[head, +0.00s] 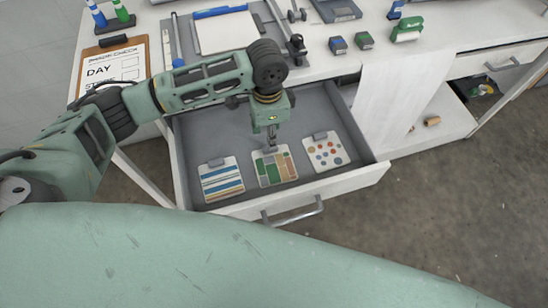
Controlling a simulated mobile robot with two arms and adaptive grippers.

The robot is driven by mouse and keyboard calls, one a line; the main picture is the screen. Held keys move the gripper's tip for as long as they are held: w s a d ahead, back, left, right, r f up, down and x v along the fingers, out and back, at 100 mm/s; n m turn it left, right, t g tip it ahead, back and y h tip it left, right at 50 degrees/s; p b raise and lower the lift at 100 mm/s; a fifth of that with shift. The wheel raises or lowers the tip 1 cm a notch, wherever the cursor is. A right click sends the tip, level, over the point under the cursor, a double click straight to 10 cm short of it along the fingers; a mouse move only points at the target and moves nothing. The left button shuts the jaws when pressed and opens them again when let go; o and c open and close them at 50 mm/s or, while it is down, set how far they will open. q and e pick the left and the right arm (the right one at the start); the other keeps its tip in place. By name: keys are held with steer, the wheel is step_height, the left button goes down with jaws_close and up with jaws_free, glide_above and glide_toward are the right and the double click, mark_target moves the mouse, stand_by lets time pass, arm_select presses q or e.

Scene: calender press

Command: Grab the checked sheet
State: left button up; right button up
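The checked sheet (275,170), a card with green, tan, brown and grey blocks, lies in the open drawer between two other cards. My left gripper (271,143) points down at the sheet's far edge, where its grey tab is mostly hidden. The fingers look narrow and close together, but I cannot tell whether they are open or shut, or whether they touch the tab. My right gripper is not in view.
A striped card (221,180) lies left of the checked sheet and a dotted card (326,154) lies right of it, each with a grey tab. The drawer (359,178) has raised walls and a front handle (294,213). Clipboards, stamps and tools crowd the white worktop (462,22).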

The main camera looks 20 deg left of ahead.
mark_target(274, 164)
arm_select(q)
steer(key=shift+s+f, duration=0.15)
steer(key=shift+f, duration=0.3)
steer(key=f, duration=0.2)
steer(key=f+p, duration=0.1)
steer(key=f, duration=0.1)
steer(key=shift+d+f, duration=0.2)
steer(key=shift+f, duration=0.15)
steer(key=shift+r, duration=0.1)
jaws_close()
